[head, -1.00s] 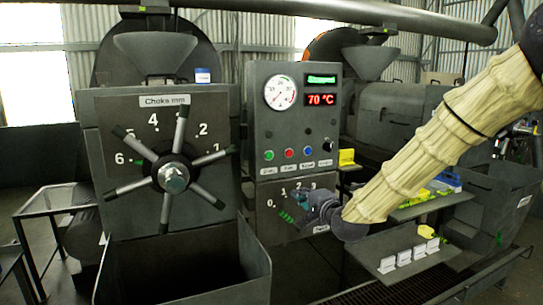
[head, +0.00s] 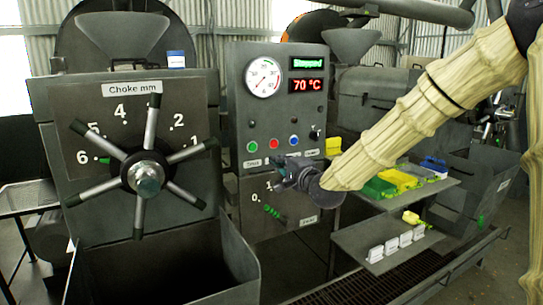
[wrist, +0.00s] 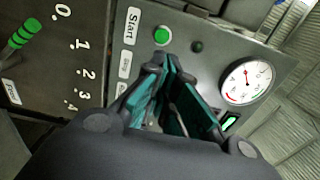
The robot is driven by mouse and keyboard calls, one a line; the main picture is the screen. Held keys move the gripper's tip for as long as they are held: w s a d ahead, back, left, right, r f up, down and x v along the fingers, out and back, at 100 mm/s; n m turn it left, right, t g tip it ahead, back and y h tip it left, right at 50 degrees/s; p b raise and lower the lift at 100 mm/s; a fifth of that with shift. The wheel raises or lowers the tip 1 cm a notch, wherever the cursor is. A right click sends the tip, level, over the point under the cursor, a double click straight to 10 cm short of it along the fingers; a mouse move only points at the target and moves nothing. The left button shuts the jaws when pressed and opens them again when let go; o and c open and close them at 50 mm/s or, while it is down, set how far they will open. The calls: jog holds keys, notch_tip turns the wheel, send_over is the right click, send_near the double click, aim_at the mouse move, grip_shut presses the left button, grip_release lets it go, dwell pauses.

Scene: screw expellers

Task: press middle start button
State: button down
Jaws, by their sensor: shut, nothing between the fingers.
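The control panel (head: 240,100) shows a green button (head: 252,147) above a label reading Start. To its right are a red button (head: 273,144), a blue button (head: 294,140) and a black knob (head: 314,134). My gripper (head: 281,172) is shut and empty, just below the button row, and covers part of the labels. In the wrist view the green button (wrist: 162,36) is just beyond the fingertips (wrist: 165,60) and fully visible. I see no contact. The red and blue buttons are hidden there by the fingers.
The display (head: 307,63) reads Stopped, with 70 °C (head: 307,86) below. A spoked choke wheel (head: 146,178) is at left. A shelf with white blocks (head: 388,240) and a shelf with coloured blocks (head: 405,180) stand at right. A lever with a green grip (head: 274,211) is below my gripper.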

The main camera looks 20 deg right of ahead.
aim_at(256, 146)
jog(key=w+p, duration=0.1)
jog(key=w, duration=0.3)
jog(key=w+p, duration=0.1)
jog(key=w, duration=0.3)
jog(key=w+a+p, duration=0.1)
jog(key=w+p, duration=0.1)
jog(key=w, duration=0.2)
jog(key=shift+r, duration=0.1)
jog(key=shift+w, duration=0.65)
